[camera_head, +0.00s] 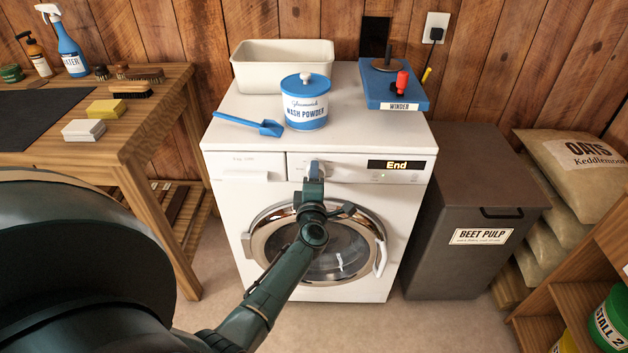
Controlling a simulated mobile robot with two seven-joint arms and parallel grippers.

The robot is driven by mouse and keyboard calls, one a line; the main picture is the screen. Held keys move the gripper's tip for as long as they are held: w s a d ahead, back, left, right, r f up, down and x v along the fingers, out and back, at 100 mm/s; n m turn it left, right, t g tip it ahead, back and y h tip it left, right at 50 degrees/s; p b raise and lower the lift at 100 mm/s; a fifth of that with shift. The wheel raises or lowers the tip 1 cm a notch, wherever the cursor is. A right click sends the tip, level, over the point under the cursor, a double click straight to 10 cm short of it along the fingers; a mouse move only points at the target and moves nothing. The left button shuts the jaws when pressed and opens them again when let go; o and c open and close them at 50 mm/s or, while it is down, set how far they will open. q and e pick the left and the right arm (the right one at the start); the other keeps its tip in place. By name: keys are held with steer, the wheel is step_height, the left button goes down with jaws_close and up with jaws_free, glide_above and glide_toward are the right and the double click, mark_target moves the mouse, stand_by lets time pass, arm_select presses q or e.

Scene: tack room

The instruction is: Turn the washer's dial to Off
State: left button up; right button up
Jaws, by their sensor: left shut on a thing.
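The white washer (348,280) stands against the wood wall in the middle of the view. Its display (396,165) reads "End". Its round chrome-rimmed door (262,226) is closed, and my left arm crosses in front of it. My left gripper (314,172) is at the control panel, shut on the dial (315,166). The gripper covers most of the dial, so its pointer and marks cannot be read. My right gripper is not in view.
On the washer top are a white basin (282,69), a wash powder tub (304,104), a blue scoop (262,126) and a blue winder board (394,92). A wooden table (150,130) stands left, a beet pulp bin (465,240) right.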

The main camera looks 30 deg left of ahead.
arm_select(q)
steer(key=shift+a+n, duration=0.1)
steer(key=shift+n, duration=0.2)
steer(key=o, duration=1)
